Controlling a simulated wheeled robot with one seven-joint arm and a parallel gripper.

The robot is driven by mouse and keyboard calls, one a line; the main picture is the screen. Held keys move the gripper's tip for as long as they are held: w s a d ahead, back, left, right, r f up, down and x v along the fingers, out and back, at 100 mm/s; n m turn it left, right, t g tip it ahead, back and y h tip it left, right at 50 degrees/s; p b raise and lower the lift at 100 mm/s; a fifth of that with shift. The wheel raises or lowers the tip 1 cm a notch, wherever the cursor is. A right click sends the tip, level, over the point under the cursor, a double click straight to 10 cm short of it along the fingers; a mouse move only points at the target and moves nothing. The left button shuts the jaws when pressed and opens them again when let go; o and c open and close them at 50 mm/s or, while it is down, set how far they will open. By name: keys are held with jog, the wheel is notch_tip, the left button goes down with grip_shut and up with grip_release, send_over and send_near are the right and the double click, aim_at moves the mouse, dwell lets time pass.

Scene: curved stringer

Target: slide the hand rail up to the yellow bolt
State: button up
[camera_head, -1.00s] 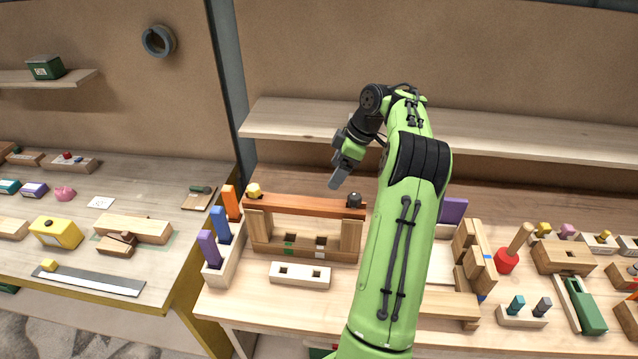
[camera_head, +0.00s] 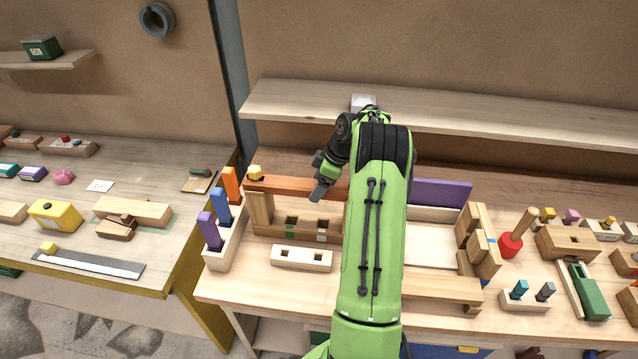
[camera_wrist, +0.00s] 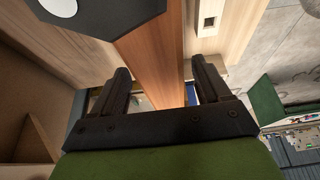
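The hand rail, which I take to be the reddish-brown bar (camera_head: 285,185), lies across the top of a wooden frame (camera_head: 270,221). The yellow bolt (camera_head: 255,172) stands at the bar's left end. The bar's right end is hidden behind my arm. My gripper (camera_head: 318,194) is over the bar, right of the yellow bolt, pointing down and tilted. In the wrist view the bar (camera_wrist: 155,45) runs between the spread fingers of my gripper (camera_wrist: 160,78). The fingers look open, one on each side of it; I cannot tell whether they touch it.
A holder (camera_head: 222,250) with purple, blue and orange blocks stands left of the frame. A pale block with square holes (camera_head: 301,258) lies in front. A shelf (camera_head: 295,107) runs behind. In the wrist view a dark faceted piece (camera_wrist: 115,15) covers part of the bar.

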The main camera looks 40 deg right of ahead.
jog(key=c, duration=1.2)
jog(key=shift+w+a, duration=0.5)
jog(key=shift+w, duration=0.15)
jog(key=o, duration=1.4)
jog(key=v, duration=1.2)
